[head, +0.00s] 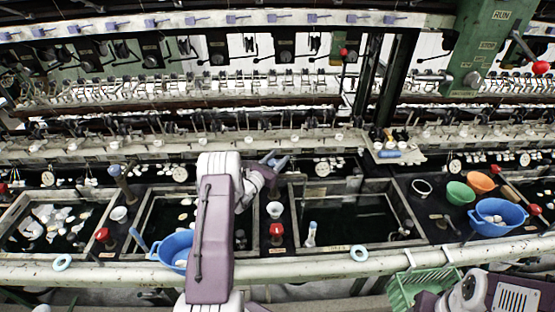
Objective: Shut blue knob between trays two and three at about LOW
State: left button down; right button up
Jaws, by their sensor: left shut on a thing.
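The blue knob (279,162) is at the back of the dark strip between the second tray (148,212) and the third tray (392,212). My left gripper (269,170) is at this knob and shut on it; the fingers and the knob's lower part are small and partly hidden by my wrist. My left arm crosses in front of the second tray and hides its right part. Any LOW mark by the knob is too small to read. My right gripper is out of view; only part of my right arm shows at the bottom right.
A red knob (276,230) and a white cup (274,209) stand on the same strip, nearer. A blue basin (175,248) sits beside my left arm. A round white dial (322,169) is right of the blue knob. A green basket (422,285) hangs at the front rail.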

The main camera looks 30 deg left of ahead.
pick_arm(q)
jog(key=m+g+h+b, duration=0.1)
jog(key=m+h+b, duration=0.1)
jog(key=h+b, duration=0.1)
jog(key=d+m+g+h+b, duration=0.1)
jog(key=m+g+h+b, duration=0.1)
jog(key=h+b, duration=0.1)
jog(key=m+g+h+b, duration=0.1)
jog(key=m+h+b, duration=0.2)
jog(key=h+b, duration=0.1)
jog(key=shift+s+d+f+b, duration=0.2)
jog(key=shift+s+d+b, duration=0.15)
jog(key=shift+b, duration=0.05)
jog(key=shift+r+m+g+h, duration=0.1)
jog(key=shift+m+g+h, duration=0.3)
jog(key=shift+g+h, duration=0.1)
jog(key=shift+d, duration=0.1)
jog(key=c, duration=0.8)
grip_release()
jog(key=shift+c, duration=0.2)
jog(key=b+v, duration=0.1)
jog(key=v, duration=0.8)
jog(key=shift+r, duration=0.1)
